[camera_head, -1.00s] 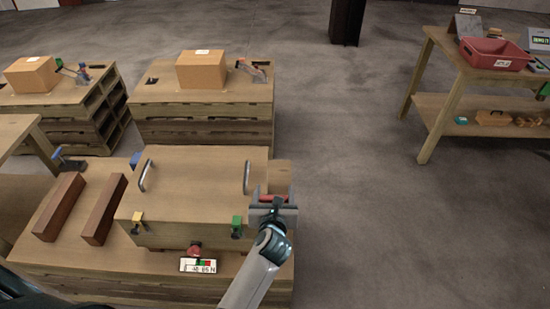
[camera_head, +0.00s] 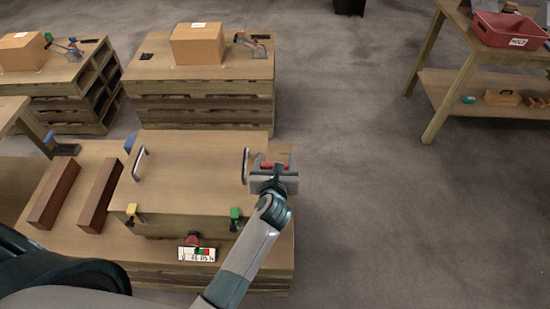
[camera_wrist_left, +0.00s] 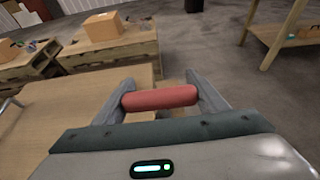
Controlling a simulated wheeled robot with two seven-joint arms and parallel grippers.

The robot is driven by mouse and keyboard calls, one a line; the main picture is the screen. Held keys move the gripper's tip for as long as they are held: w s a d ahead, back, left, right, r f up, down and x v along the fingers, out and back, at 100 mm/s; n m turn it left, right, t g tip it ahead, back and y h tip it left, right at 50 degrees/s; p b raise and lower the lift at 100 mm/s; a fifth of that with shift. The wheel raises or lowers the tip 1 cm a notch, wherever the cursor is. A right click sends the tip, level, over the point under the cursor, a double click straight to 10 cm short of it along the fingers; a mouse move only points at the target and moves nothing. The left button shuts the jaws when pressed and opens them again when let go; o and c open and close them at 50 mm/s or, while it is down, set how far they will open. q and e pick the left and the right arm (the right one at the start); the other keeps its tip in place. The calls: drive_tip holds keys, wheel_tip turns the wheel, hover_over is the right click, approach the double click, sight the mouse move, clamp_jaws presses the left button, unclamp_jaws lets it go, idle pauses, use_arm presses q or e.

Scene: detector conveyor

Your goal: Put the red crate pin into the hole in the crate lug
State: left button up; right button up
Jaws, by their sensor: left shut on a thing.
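My left gripper (camera_head: 273,171) is shut on the red crate pin (camera_head: 274,165), beside the right end of the wooden crate (camera_head: 196,170). In the left wrist view the pin (camera_wrist_left: 160,98) lies crosswise between the two fingertips, clear of other things. The crate has two metal handles, a yellow latch (camera_head: 131,211) and a green latch (camera_head: 235,214) on its front edge. A red part (camera_head: 193,239) sits low on the crate front. The hole in the lug cannot be made out; the gripper and arm cover part of the right end. My right gripper is not in view.
The crate stands on a pallet table (camera_head: 66,237) with two brown bars (camera_head: 100,196) to its left. A numbered label (camera_head: 197,254) is in front. Two pallet stands with boxes are behind. A bench with a red bin (camera_head: 509,29) is far right. The floor to the right is clear.

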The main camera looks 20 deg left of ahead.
use_arm(q)
drive_tip(key=shift+w, duration=0.1)
drive_tip(key=shift+f+b, duration=1.5)
drive_tip(key=shift+f, duration=0.9)
drive_tip(key=shift+f+b, duration=1.65)
drive_tip(key=shift+f, duration=0.7)
drive_tip(key=o, duration=1.2)
